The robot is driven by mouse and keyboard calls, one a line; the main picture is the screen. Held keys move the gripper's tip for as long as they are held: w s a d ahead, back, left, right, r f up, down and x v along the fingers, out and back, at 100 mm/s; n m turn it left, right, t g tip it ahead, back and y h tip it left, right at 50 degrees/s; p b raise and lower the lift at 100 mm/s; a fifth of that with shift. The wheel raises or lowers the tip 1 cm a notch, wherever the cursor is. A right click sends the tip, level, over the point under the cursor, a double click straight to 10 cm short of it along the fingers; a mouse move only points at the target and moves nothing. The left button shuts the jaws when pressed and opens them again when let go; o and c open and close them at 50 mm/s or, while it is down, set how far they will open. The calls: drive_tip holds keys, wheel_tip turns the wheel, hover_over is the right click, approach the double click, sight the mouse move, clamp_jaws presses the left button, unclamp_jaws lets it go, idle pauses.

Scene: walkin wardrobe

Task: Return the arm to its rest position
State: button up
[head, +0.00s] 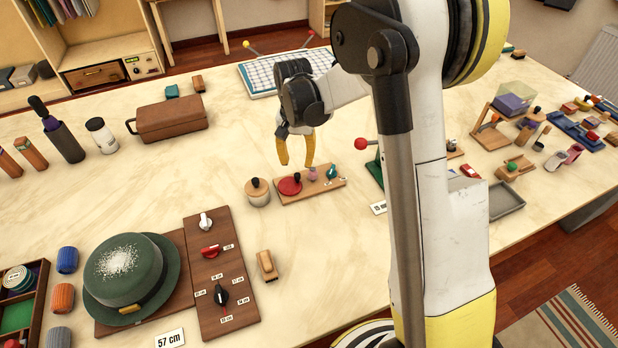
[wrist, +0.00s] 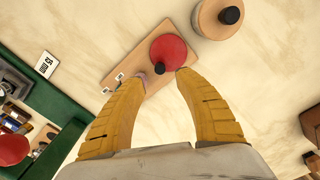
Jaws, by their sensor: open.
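My gripper (head: 296,150) has two yellow fingers, spread apart with nothing between them. In the head view it hangs over the middle of the table, above a small wooden board (head: 325,192) that bears a red disc (head: 290,185) with a black knob and a few small coloured pieces. In the wrist view the open fingertips (wrist: 168,78) point toward the red disc (wrist: 168,52) on the board (wrist: 120,68). I cannot tell the exact height of the fingertips above the board. My arm's large links cover part of the table right of centre.
A round wooden pot (head: 258,192) stands left of the board. A green hat (head: 131,272) and a wooden knob panel (head: 216,272) are at the front left. A brown case (head: 170,119) and a gridded board (head: 285,72) lie farther back. Bare tabletop (head: 190,180) lies between them.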

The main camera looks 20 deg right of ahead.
drive_tip(key=shift+r, duration=0.15)
idle(0.3)
drive_tip(key=s+a+r+n+t, duration=0.1)
drive_tip(key=s+r+n+t, duration=0.2)
drive_tip(key=s+r, duration=0.95)
drive_tip(key=s+a+r+n+t, duration=0.1)
drive_tip(key=s+r+n+t, duration=0.2)
drive_tip(key=s, duration=0.7)
drive_tip(key=shift+s+t, duration=0.35)
drive_tip(key=shift+t, duration=0.25)
